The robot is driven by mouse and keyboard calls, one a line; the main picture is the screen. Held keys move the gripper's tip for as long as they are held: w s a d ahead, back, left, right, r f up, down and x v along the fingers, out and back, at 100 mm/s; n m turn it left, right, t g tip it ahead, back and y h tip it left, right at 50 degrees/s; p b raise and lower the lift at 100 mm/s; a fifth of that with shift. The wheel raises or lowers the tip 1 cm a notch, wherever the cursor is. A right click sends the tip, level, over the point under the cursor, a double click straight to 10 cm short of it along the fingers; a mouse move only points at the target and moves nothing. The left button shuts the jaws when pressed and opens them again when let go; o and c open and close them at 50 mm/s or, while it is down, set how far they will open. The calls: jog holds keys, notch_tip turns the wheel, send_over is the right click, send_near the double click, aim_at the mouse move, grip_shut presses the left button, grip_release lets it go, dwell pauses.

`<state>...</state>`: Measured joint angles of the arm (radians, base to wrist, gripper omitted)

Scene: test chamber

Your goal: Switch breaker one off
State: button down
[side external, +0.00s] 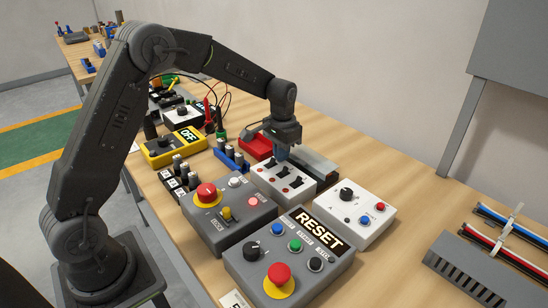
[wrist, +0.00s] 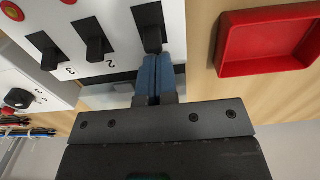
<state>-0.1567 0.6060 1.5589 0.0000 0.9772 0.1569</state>
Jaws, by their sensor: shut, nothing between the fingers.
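The white breaker box (side external: 283,184) stands among the other control boxes on the bench, with a row of black rocker switches on its top. In the wrist view, the switches marked 3 (wrist: 46,50) and 2 (wrist: 97,40) are to the left. Breaker one (wrist: 150,26) is the rightmost switch, its number hidden. My gripper (wrist: 158,60) is shut and empty, its blue fingertips together at the near end of breaker one. I cannot tell whether they touch it. In the side view my gripper (side external: 282,153) is at the box's far edge.
A red tray (wrist: 226,48) lies right of the box in the wrist view. In the side view, a grey emergency-stop box (side external: 232,222), a RESET box (side external: 318,246) and a white knob box (side external: 340,219) stand close by.

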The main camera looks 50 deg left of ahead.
jog(key=shift+s, duration=0.8)
jog(key=shift+r, duration=3.55)
jog(key=s+d+r+t, duration=0.3)
jog(key=s+d+r, duration=0.2)
jog(key=s+r, duration=0.55)
jog(key=s+d+f+t, duration=0.2)
jog(key=s, duration=1.4)
jog(key=shift+s+d+f+t, duration=0.15)
jog(key=shift+s+d+t, duration=0.05)
jog(key=shift+d+t, duration=0.15)
